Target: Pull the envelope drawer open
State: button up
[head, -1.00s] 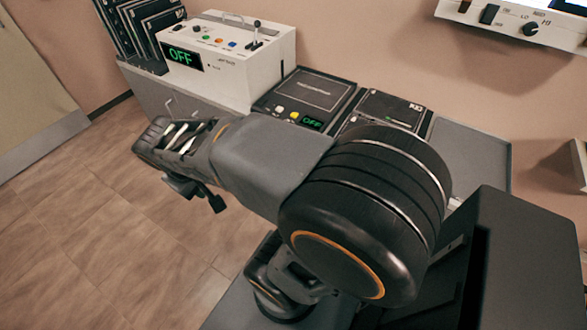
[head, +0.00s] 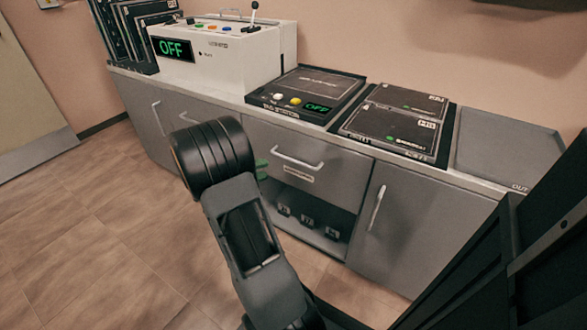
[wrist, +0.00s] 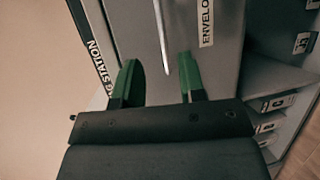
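The envelope drawer (head: 340,172) is a grey front under the counter in the head view, and it looks flush with the cabinet. Its pale bar handle (head: 298,160) runs across it, above a small label (head: 298,176). In the wrist view the handle (wrist: 162,38) runs lengthwise in line with the gap between my fingers, and the label (wrist: 207,22) reads "ENVELO". My gripper (wrist: 158,78) is open, with green fingers apart and nothing seen between them. The handle appears just beyond the fingertips. In the head view my gripper (head: 262,168) is mostly hidden behind my arm, left of the handle.
An open shelf (head: 318,232) with several small dark boxes lies below the drawer. Cabinet doors flank it, the right one (head: 410,220) with a handle. A white box (head: 220,60) showing OFF and dark panels (head: 395,125) stand on the counter. The floor at left is clear.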

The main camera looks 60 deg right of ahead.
aim_at(294, 161)
jog(key=b+x, duration=0.3)
jog(key=x, duration=0.9)
jog(key=shift+s+d+f, duration=0.1)
jog(key=shift+s+d, duration=0.1)
jog(key=shift+d, duration=0.1)
jog(key=shift+c, duration=0.4)
grip_shut()
jog(key=shift+a, duration=0.1)
